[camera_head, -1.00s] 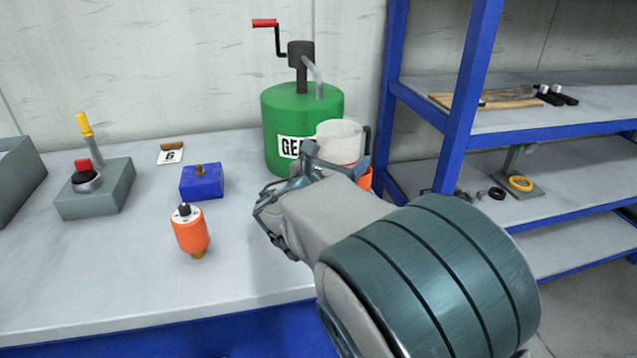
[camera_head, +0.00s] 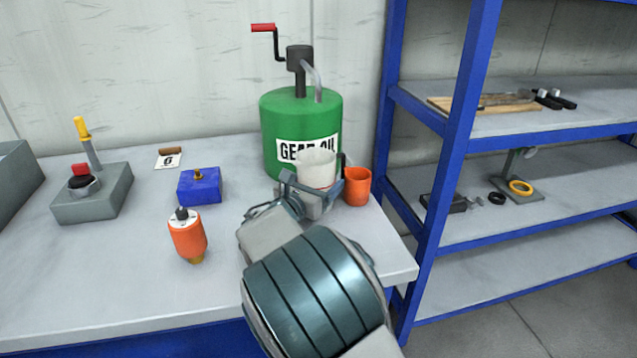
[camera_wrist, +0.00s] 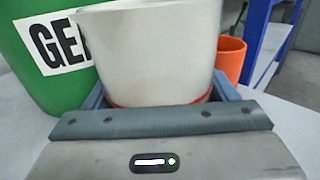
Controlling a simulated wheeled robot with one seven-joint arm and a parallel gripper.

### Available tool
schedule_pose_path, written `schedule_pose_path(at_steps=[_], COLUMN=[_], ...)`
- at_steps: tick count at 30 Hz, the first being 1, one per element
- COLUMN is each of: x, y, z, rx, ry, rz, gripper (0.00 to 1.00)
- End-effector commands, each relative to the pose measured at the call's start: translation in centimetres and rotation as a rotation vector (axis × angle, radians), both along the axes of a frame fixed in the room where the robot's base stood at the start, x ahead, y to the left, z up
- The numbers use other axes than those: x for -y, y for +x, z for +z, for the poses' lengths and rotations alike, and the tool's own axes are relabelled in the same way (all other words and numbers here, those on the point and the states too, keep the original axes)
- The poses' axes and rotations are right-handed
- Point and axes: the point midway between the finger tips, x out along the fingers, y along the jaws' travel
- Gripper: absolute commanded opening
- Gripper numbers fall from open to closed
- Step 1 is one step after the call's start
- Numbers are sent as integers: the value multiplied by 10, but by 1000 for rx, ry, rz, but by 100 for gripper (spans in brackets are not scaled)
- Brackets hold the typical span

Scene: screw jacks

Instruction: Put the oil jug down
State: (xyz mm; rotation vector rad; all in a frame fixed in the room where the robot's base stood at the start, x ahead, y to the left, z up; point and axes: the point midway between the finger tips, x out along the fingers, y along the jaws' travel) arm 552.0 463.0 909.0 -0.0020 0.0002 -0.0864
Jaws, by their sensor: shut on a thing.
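The oil jug is a white cup-shaped vessel (camera_head: 316,166) with a dark handle on its right side. It is upright in front of the green gear oil drum. My gripper (camera_head: 312,190) is shut on the jug, low on its body. In the wrist view the jug (camera_wrist: 150,50) fills the middle between the fingers, with a red band near its lower part. The jug's base is hidden by my gripper, so I cannot tell whether it touches the bench.
The green drum (camera_head: 285,125) with a red-handled crank stands right behind the jug. An orange cup (camera_head: 356,187) stands close on the right. An orange bottle (camera_head: 187,236), a blue block (camera_head: 200,186) and a grey lever unit (camera_head: 92,192) are at left. Bare bench (camera_head: 120,280) lies front left.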

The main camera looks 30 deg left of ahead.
Motion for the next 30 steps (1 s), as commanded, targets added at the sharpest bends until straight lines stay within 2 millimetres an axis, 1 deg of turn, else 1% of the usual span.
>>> schedule_pose_path(at_steps=[3,7,8,9,17,19,20,23,30], x=[0,0,0,0,0,0,-1,-2,-7], y=[0,0,0,0,0,0,-2,-16,-67], z=[2,-1,-2,-1,-1,3,2,2,2], rx=[2,2,0,0,0,1,0,0,-1], ry=[2,2,1,1,1,2,1,2,2], rz=[-1,-1,0,0,0,0,1,3,3], gripper=[39,39,82,88,88,88,88,88,88])
